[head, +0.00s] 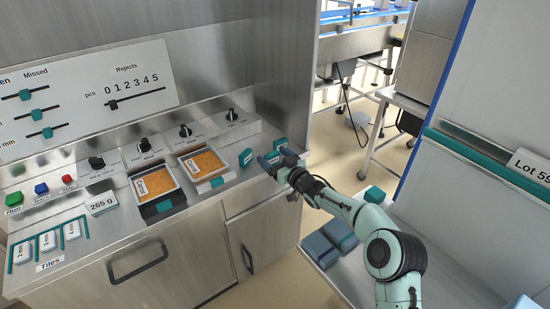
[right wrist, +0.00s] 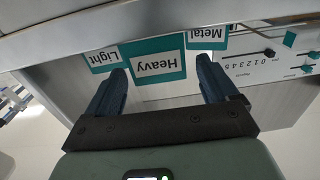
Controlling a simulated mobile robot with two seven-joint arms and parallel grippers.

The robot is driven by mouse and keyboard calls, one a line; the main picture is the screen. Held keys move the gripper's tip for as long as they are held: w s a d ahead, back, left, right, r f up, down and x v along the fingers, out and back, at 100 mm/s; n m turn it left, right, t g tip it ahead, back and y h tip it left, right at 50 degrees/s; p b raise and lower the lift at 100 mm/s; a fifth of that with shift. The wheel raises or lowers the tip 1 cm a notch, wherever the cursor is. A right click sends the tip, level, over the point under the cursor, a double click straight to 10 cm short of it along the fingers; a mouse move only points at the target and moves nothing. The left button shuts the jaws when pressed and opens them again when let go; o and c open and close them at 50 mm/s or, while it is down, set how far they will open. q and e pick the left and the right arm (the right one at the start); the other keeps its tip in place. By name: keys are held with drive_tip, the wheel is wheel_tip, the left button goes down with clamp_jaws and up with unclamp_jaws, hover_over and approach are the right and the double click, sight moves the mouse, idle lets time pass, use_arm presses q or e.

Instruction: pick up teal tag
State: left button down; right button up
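Three teal tags with white labels show upside down in the right wrist view: "Light" (right wrist: 102,58), "Heavy" (right wrist: 153,62) and "Metal" (right wrist: 207,36). Two teal tags stand at the right end of the counter in the head view, one left (head: 246,157) and one right (head: 280,143) of my right gripper (head: 268,162). The spot between them is mostly hidden by the gripper. My right gripper (right wrist: 162,72) is open, its fingers on either side of the "Heavy" tag in the picture. I cannot tell whether they touch it. My left gripper is not in view.
Blue boxes (head: 320,250) and a teal block (head: 374,195) are on the right bench. Floor shows between counter and bench.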

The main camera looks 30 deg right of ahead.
drive_tip(key=shift+s, duration=0.1)
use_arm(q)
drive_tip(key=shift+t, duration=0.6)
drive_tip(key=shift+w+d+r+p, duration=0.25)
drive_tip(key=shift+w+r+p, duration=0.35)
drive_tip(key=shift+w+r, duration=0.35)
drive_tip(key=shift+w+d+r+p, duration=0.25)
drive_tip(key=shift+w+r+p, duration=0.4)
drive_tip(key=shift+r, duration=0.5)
use_arm(e)
drive_tip(key=s+d, duration=0.1)
drive_tip(key=s, duration=1)
drive_tip(key=shift+s, duration=0.4)
drive_tip(key=shift+d, duration=0.1)
